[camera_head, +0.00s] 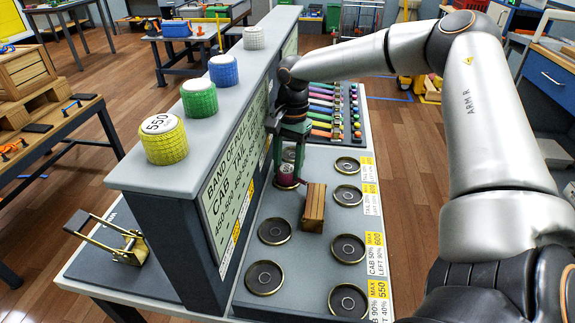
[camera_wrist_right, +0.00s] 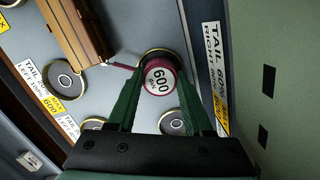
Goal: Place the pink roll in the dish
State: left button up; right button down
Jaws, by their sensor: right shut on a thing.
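The pink roll (camera_head: 288,170) has a white top marked 600. It is held between the fingertips of my right gripper (camera_head: 291,148), whose green fingers point down beside the wall panel. In the right wrist view the pink roll (camera_wrist_right: 160,82) sits between the two fingers of the gripper (camera_wrist_right: 160,95). A dark dish with a brass rim (camera_wrist_right: 160,53) shows right at the roll, partly hidden by it. In the head view this dish (camera_head: 287,185) is under the roll. Whether the roll touches its floor, I cannot tell. My left gripper is out of view.
A wooden block (camera_head: 313,208) stands close by on the grey board, with a thin pink strip near it in the wrist view. Several empty dishes (camera_head: 346,249) lie around.

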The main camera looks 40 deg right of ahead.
aim_at(290, 166)
jog(key=shift+c, duration=1.5)
grip_release()
jog(key=shift+w+d+r+p, duration=0.1)
jog(key=shift+d+r+p, duration=0.05)
jog(key=shift+r, duration=1.1)
jog(key=shift+d+r+p, duration=0.15)
jog(key=shift+r+p, duration=0.05)
jog(key=shift+r, duration=1.1)
jog(key=shift+w+d+r+p, duration=0.1)
jog(key=shift+d+r+p, duration=0.05)
jog(key=shift+r, duration=1.1)
